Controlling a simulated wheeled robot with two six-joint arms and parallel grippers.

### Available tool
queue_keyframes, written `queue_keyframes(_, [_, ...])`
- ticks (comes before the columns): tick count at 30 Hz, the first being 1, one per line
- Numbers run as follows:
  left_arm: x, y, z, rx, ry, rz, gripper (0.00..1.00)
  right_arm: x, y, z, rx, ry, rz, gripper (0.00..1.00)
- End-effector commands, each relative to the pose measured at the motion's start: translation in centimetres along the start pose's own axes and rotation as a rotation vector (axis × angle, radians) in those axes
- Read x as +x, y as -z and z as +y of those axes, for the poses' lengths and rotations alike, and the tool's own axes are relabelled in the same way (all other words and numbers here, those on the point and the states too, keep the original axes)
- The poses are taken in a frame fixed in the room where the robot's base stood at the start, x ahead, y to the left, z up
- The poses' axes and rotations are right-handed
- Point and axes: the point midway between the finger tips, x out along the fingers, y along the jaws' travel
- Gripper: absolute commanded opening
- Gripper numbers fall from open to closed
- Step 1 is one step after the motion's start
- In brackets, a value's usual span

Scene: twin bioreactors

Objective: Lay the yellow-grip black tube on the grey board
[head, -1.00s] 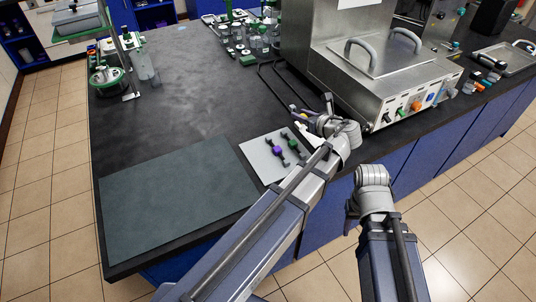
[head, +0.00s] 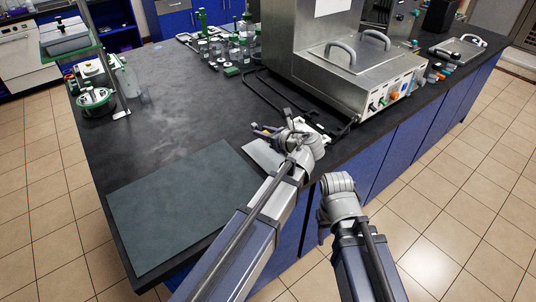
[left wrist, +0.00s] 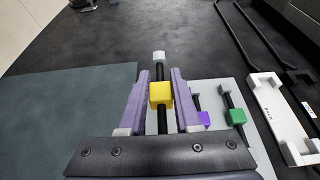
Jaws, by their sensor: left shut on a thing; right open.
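My left gripper (left wrist: 160,80) is shut on the yellow grip (left wrist: 161,94) of a black tube (left wrist: 163,120). The tube has a pale end cap and points away from the wrist camera. In the head view my left gripper (head: 268,130) hangs near the pale grey board (head: 262,154), beside its far edge. The board also shows in the left wrist view (left wrist: 238,88), below and right of the held tube. I cannot tell the height of the gap.
A purple-grip tube (left wrist: 204,118) and a green-grip tube (left wrist: 236,116) lie on the pale board, right of the held tube. A white bracket (left wrist: 280,112) is further right. A large dark grey-green mat (head: 180,208) lies left. A steel bath (head: 350,70) stands behind.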

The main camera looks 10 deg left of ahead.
Motion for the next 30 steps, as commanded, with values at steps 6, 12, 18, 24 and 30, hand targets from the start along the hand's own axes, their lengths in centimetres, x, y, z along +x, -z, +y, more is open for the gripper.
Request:
queue_keyframes(6, [1.6, 3.8, 0.0, 0.000, 0.000, 0.000, 0.00, 4.1, 0.2, -0.4, 0.000, 0.000, 0.000, 0.50])
queue_keyframes(12, [2.0, 4.9, 0.0, 0.000, 0.000, 0.000, 0.00, 5.3, 0.3, -0.5, -0.001, 0.000, 0.000, 0.50])
queue_keyframes(18, [2.2, 5.3, 0.0, 0.000, 0.000, 0.000, 0.00, 5.7, 0.3, -0.6, -0.001, 0.000, 0.000, 0.50])
queue_keyframes(24, [3.1, 7.5, 0.0, 0.000, 0.000, 0.000, 0.00, 8.1, 0.5, -0.8, -0.001, 0.000, 0.000, 0.50])
queue_keyframes(30, [3.5, 8.3, 0.0, 0.000, 0.000, 0.000, 0.00, 8.9, 0.5, -0.9, -0.001, 0.000, 0.000, 0.50])
